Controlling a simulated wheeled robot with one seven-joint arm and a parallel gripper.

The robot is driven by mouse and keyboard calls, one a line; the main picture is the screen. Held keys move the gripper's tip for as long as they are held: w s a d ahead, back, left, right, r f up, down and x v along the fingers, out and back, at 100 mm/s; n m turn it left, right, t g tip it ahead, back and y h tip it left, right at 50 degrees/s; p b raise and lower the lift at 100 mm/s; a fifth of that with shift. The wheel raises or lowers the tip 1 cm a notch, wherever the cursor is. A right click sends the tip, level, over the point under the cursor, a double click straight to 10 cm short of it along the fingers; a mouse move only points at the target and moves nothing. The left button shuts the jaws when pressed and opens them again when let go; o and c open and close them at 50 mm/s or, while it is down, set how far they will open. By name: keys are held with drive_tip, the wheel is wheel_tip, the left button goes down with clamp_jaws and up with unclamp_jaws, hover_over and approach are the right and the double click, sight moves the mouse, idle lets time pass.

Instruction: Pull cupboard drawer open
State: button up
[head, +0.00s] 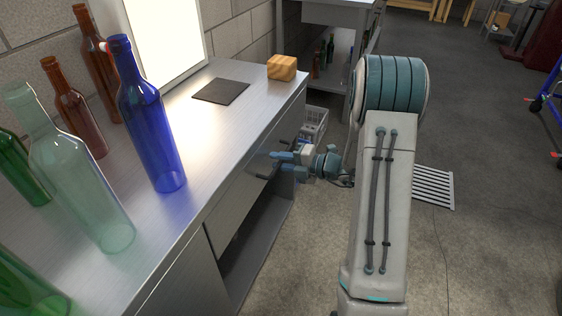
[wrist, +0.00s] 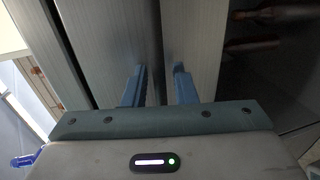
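The cupboard is a grey metal counter (head: 172,225) on the left of the head view. Its drawer front (head: 236,203) lies just under the top, above an open dark shelf space, and looks closed. A dark bar handle (head: 264,176) shows in part on the drawer front. My gripper (head: 283,161) is at the handle, its blue fingers pointing at the drawer front. In the wrist view my gripper (wrist: 160,88) has its two blue fingers apart, close to grey panels (wrist: 192,45), with a dark narrow line between them. Whether the fingers touch the handle is hidden.
Several glass bottles, including a blue bottle (head: 150,120), stand on the counter top. A wooden block (head: 282,67) and a dark mat (head: 221,91) lie farther back. A grey crate (head: 314,122) is on the floor beyond. The floor to the right has a slatted grate (head: 434,187).

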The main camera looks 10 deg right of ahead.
clamp_jaws()
drive_tip(key=shift+s, duration=0.1)
